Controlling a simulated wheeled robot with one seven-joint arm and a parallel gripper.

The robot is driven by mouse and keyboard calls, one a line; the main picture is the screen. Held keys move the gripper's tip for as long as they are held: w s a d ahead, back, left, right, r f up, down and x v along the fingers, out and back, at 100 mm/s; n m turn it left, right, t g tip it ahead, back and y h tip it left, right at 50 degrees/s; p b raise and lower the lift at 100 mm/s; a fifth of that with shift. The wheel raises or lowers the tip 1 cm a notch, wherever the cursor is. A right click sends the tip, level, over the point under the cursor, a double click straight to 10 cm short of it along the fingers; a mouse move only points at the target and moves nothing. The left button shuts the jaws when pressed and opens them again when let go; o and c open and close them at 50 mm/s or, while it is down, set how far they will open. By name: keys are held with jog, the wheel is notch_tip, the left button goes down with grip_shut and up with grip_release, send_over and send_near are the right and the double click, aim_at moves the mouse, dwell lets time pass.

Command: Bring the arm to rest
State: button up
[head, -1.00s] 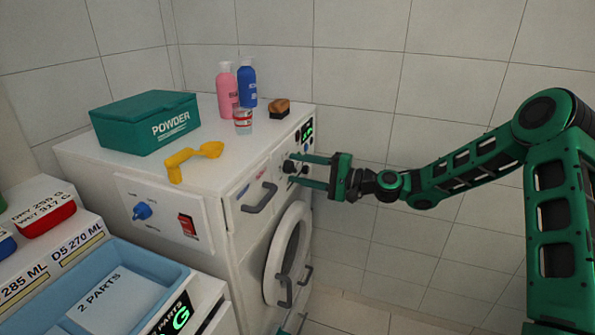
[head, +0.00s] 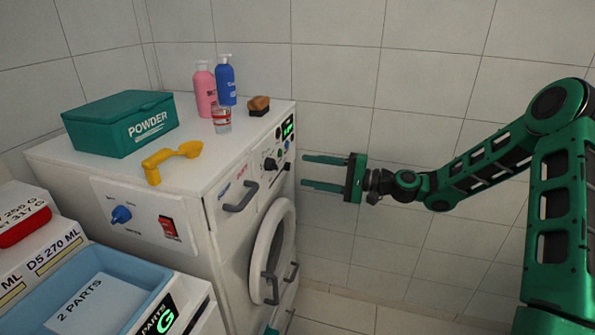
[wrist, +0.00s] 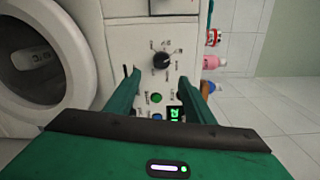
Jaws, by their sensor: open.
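My gripper (head: 322,173) is open and empty in the head view, with its two green fingers apart and pointing left at the washing machine's control panel. It stands off to the right of the machine, with a gap between fingertips and panel. My arm stretches in from the right edge, in front of the tiled wall. In the wrist view my gripper (wrist: 158,88) shows both fingers spread, with the panel's black dial (wrist: 161,60), round buttons and a green display between and beyond them. Nothing is between the fingers.
The washing machine (head: 225,205) carries a green powder box (head: 120,125), a yellow scoop (head: 172,160), pink (head: 204,92) and blue (head: 226,82) bottles, a small cup (head: 222,120) and a brush (head: 259,106). A blue tray (head: 150,275) is at lower left. Space right of the machine is free.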

jog(key=shift+s+d, duration=0.2)
jog(key=shift+d, duration=0.3)
jog(key=s+d+f+n+g+h, duration=0.4)
jog(key=s+d+f+h, duration=0.4)
jog(key=s+d+h, duration=0.4)
jog(key=s+d+r+m+h, duration=0.1)
jog(key=s+d+r+h, duration=0.3)
jog(key=s+d, duration=0.95)
jog(key=s+d+r+m+g, duration=0.1)
jog(key=s+d+r, duration=0.1)
jog(key=s, duration=0.7)
jog(key=s+d+r+m+g, duration=0.1)
jog(key=s+d, duration=0.3)
jog(key=s, duration=0.4)
jog(key=shift+s+d+r+m+h, duration=0.3)
jog(key=shift+s+r+m+h, duration=0.15)
jog(key=shift+m, duration=0.25)
